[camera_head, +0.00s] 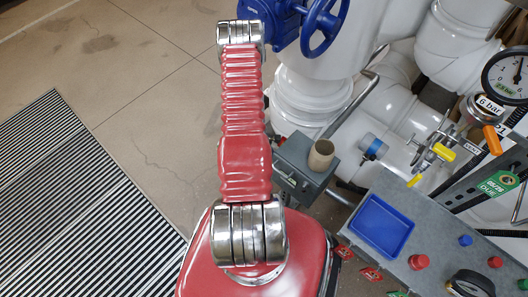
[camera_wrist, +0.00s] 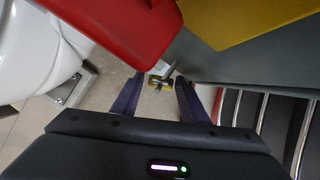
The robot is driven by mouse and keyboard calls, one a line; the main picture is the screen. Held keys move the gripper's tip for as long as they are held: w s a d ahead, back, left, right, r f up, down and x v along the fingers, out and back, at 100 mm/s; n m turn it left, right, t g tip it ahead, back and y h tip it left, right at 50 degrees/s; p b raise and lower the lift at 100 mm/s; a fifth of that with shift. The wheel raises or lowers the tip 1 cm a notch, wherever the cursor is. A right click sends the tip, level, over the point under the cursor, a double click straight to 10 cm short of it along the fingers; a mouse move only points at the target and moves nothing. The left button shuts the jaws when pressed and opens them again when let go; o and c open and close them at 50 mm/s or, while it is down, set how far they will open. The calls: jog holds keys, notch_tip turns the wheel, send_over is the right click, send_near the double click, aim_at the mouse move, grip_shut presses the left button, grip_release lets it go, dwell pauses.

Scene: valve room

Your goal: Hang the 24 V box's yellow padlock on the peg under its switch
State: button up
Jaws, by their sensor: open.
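In the wrist view, my gripper (camera_wrist: 159,77) is open, with its two dark fingers on either side of a small yellow piece that looks like the padlock (camera_wrist: 154,82). A short grey metal bar (camera_wrist: 168,72) stands at the yellow piece; I cannot tell whether it is the peg or the shackle. Gaps show between the yellow piece and both fingers. A large red part (camera_wrist: 135,28), perhaps the switch handle, lies just above. Beside it is a grey box face (camera_wrist: 245,65) with a yellow panel (camera_wrist: 225,18). No label is readable. The head view does not show my gripper.
In the head view, a grey bench with a blue tray (camera_head: 382,226) stands at the right. A blue handwheel (camera_head: 324,25) is at the top. Open floor (camera_head: 150,110) lies left.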

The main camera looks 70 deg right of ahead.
jog(key=v, duration=1.2)
dwell(0.6)
jog(key=shift+r, duration=0.1)
